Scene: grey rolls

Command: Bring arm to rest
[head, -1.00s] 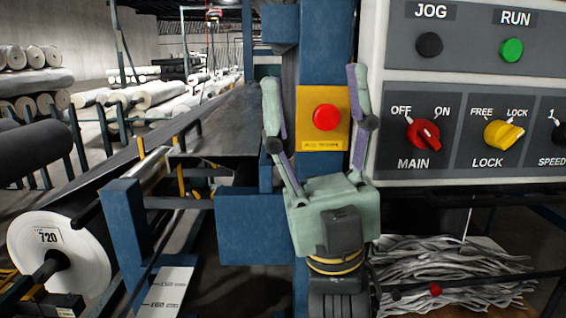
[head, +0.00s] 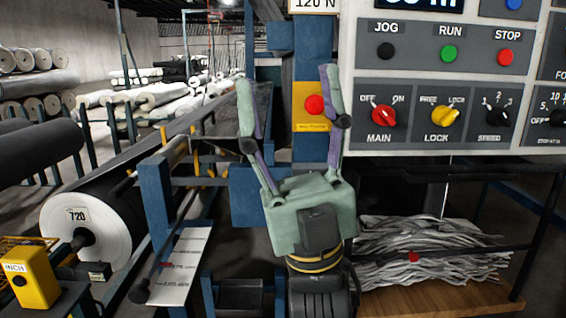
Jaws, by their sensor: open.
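My gripper (head: 289,88) stands upright in the middle of the head view, its two green and purple fingers spread wide apart and empty. Behind the fingers, a red button (head: 314,105) on a yellow plate shows on a blue post, partly beside the right finger. I cannot tell how far the fingertips are from the post. The grey control panel (head: 440,140) is to the right of the gripper, with the red MAIN knob (head: 382,116) and yellow LOCK knob (head: 445,116).
A large white-ended roll marked 720 (head: 85,228) lies at the left. A yellow INCH box (head: 28,278) is at the lower left. Grey scraps (head: 430,250) are heaped under the panel at the right. Further rolls (head: 150,100) lie on racks behind.

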